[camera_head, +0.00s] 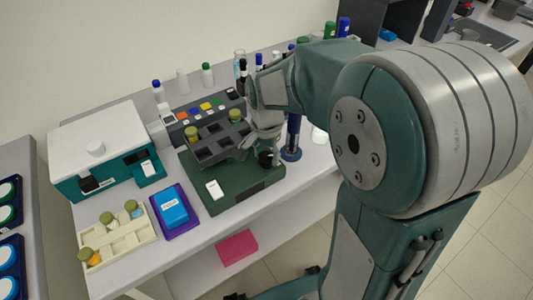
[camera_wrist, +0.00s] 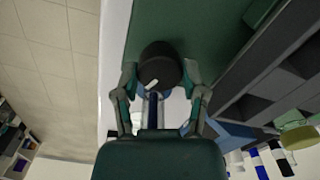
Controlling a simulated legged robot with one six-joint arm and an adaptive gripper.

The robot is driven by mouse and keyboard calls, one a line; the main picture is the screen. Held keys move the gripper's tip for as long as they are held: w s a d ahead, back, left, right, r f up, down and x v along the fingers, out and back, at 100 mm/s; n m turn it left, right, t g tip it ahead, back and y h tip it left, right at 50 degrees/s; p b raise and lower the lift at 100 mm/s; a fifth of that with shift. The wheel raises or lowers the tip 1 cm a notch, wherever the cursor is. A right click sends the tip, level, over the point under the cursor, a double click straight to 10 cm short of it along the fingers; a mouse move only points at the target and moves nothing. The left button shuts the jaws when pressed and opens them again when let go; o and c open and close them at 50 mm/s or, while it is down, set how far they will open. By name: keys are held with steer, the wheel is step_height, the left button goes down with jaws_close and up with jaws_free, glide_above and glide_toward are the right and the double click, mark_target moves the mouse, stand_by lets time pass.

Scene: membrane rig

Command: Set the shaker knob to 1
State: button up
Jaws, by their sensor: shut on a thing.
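The shaker (camera_head: 235,198) has a dark green base and stands on the bench, with a grey rack on top. Its black round knob (camera_head: 266,158) is at the right front corner of the base. In the wrist view the knob (camera_wrist: 158,65) shows a white pointer mark on its face. My gripper (camera_head: 262,150) is at the knob, and in the wrist view its two fingers (camera_wrist: 160,78) are on either side of it, shut on it. I cannot read any number by the knob.
A white and teal machine (camera_head: 100,145) stands left of the shaker. In front are a cream tray (camera_head: 128,243) with several vials and a blue box on a purple tray (camera_head: 188,225). A blue stand (camera_head: 291,153) is close right of my gripper. Several bottles line the back.

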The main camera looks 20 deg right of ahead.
steer(key=n, duration=1.1)
steer(key=shift+a+n, duration=0.1)
steer(key=shift+n, duration=0.2)
steer(key=n, duration=1)
steer(key=shift+n, duration=0.4)
steer(key=o, duration=1.1)
steer(key=shift+o, duration=0.2)
steer(key=shift+a, duration=0.1)
steer(key=shift+r, duration=0.1)
